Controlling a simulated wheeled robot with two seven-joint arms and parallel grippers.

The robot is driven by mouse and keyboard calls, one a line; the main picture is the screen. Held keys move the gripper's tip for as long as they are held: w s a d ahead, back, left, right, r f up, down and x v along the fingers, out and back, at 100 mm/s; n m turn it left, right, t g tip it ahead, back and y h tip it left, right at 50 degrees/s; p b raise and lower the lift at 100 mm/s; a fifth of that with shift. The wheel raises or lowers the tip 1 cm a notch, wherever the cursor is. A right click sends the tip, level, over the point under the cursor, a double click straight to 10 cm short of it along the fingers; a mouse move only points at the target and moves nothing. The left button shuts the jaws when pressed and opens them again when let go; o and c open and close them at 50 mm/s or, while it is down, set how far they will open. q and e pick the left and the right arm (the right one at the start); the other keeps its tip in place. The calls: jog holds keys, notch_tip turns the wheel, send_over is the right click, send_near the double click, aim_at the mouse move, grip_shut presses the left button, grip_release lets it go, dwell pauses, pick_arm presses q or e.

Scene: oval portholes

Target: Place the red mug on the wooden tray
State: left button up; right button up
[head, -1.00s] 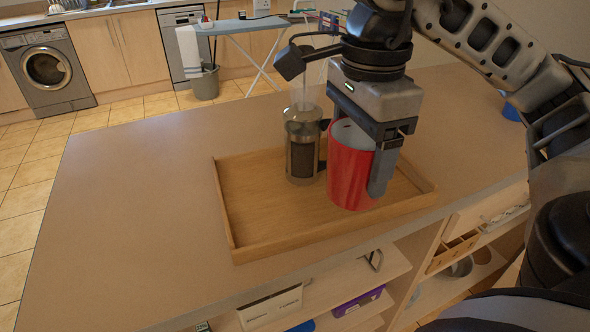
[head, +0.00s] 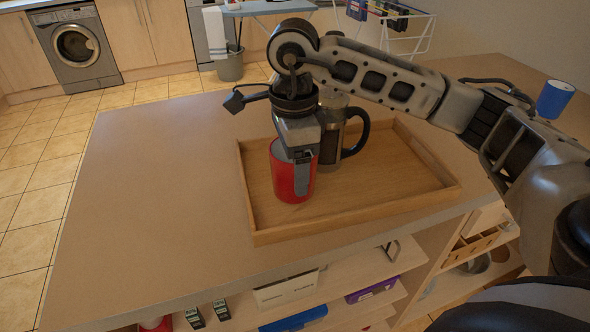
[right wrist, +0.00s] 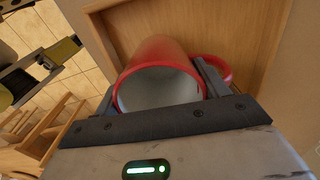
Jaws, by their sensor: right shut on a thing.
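The red mug (head: 284,183) is upright over the left part of the wooden tray (head: 352,212) in the head view. I cannot tell whether its base touches the tray floor. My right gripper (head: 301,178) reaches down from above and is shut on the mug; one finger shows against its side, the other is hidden. In the right wrist view my right gripper (right wrist: 160,92) has the mug (right wrist: 160,55) between its fingers, with the pale inside and red handle showing. My left gripper is in neither view.
A French press (head: 330,118) with a dark handle stands on the tray just behind the mug, partly covered by my gripper. A blue cup (head: 555,98) is at the counter's far right. The tray's right part and the counter (head: 150,190) to its left are clear.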

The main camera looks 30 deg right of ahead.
jog(key=shift+d+f, duration=0.1)
jog(key=shift+f, duration=1.2)
jog(key=o, duration=1.2)
jog(key=shift+s, duration=0.1)
jog(key=shift+c, duration=0.2)
notch_tip(320, 180, up, 12)
jog(key=shift+r, duration=0.15)
